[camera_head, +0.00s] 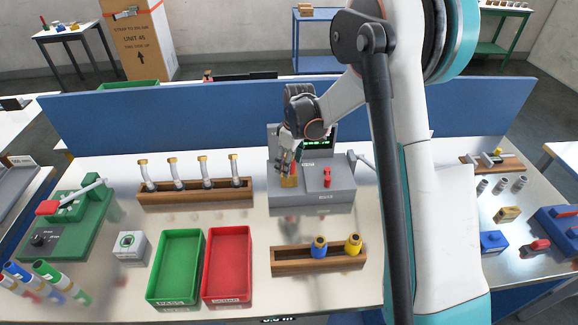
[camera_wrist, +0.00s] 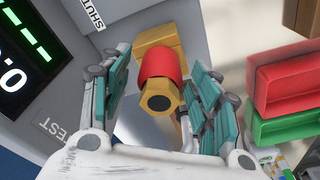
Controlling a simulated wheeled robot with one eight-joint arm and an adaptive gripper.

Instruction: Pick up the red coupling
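The red coupling (camera_wrist: 162,64) shows in the wrist view as a red band with a brass hex end facing the camera, against a brass block on the grey test station (camera_head: 335,193). My gripper (camera_wrist: 161,92) is open, with its teal-padded fingers on either side of the coupling. A small gap shows at the left finger; I cannot tell whether the right finger touches. In the head view my gripper (camera_head: 287,163) is over the left part of the station and mostly hides the coupling; a brass-coloured part shows below the fingers.
A red lever (camera_head: 327,177) stands on the station right of my gripper. A wooden rack (camera_head: 197,197) with several bent tubes is to the left. Green (camera_head: 178,233) and red (camera_head: 248,257) trays and a rack with two fittings (camera_head: 290,262) lie in front. A blue panel (camera_head: 180,115) stands behind.

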